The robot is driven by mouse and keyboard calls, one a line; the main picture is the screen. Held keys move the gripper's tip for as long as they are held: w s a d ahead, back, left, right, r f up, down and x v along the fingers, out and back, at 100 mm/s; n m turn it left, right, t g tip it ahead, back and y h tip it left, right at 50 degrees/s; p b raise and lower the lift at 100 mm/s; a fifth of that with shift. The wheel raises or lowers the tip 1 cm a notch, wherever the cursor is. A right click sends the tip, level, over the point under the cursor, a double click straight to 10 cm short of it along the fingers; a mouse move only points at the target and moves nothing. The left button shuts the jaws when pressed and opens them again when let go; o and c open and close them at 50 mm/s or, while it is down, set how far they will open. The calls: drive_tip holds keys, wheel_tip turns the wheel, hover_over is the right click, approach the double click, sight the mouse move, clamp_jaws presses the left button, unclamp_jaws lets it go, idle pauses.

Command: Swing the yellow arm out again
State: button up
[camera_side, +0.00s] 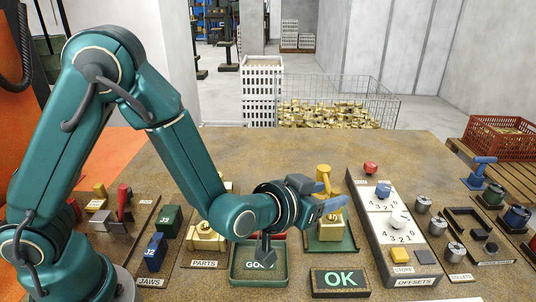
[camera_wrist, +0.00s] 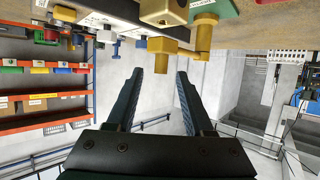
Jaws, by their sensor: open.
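The yellow arm (camera_side: 323,172) stands up from a green fixture (camera_side: 347,245) right of centre in the side view. A brass block (camera_side: 331,233) sits in that fixture, partly hidden by my gripper. My gripper (camera_side: 336,195) is open beside the yellow arm, its fingers pointing right. That end appears between the fingertips of my gripper (camera_wrist: 160,72). Nothing is held, and I cannot tell whether a finger touches the arm.
A green GOOD tray (camera_side: 240,277) lies below my wrist, and an OK sign (camera_side: 340,281) stands in front of the fixture. The OFFSETS panel (camera_side: 398,248) with knobs is close on the right. A brass part (camera_side: 205,240) sits at PARTS on the left.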

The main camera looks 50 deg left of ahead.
sight(334, 192)
drive_tip(key=shift+x, duration=1.9)
clamp_jaws()
